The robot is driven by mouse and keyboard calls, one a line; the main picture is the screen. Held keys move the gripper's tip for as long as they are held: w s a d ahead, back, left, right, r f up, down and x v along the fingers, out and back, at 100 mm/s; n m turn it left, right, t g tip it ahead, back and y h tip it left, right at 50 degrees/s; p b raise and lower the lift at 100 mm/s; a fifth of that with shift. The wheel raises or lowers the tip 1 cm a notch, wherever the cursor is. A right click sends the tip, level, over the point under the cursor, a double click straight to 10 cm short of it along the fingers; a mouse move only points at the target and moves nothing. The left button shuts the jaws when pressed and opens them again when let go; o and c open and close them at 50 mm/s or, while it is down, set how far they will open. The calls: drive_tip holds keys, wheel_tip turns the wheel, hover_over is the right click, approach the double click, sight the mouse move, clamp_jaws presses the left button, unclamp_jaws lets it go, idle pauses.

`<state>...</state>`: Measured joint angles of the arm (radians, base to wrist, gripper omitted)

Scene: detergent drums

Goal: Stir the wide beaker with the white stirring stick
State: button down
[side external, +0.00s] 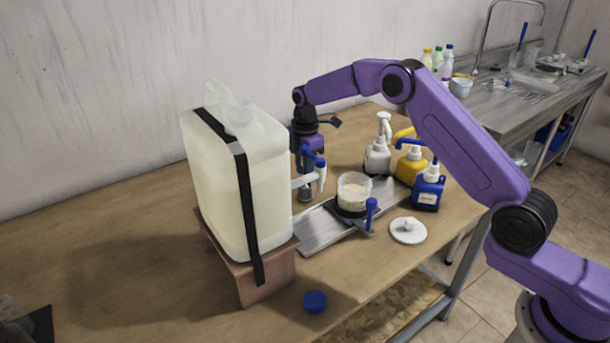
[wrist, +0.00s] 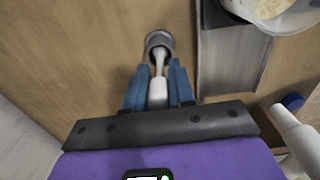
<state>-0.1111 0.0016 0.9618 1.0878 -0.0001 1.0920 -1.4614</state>
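The white stirring stick (wrist: 158,88) stands in a small grey metal holder (wrist: 160,42), which also shows in the side view (side external: 305,193). My gripper (wrist: 160,70) points down over the holder, with its blue fingers on both sides of the stick; it shows behind the tap in the side view (side external: 304,165). Whether the fingers press on the stick is not clear. The wide beaker (side external: 353,191) is clear, holds pale contents and sits on a dark plate right of my gripper. Part of it shows at the top right of the wrist view (wrist: 285,18).
A large drum (side external: 218,190) with a white tap (side external: 308,180) stands on a wooden stand (side external: 255,268), close to my gripper. A metal rail (side external: 320,232) runs under the beaker. Pump bottles (side external: 428,190), a white lid (side external: 408,230) and a blue cap (side external: 314,301) are around.

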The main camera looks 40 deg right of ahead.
idle(0.3)
wheel_tip(320, 180, up, 20)
drive_tip(key=s+d, duration=0.7)
drive_tip(key=s, duration=0.5)
wheel_tip(320, 180, down, 17)
idle(2.0)
drive_tip(key=shift+f, duration=0.1)
idle(0.3)
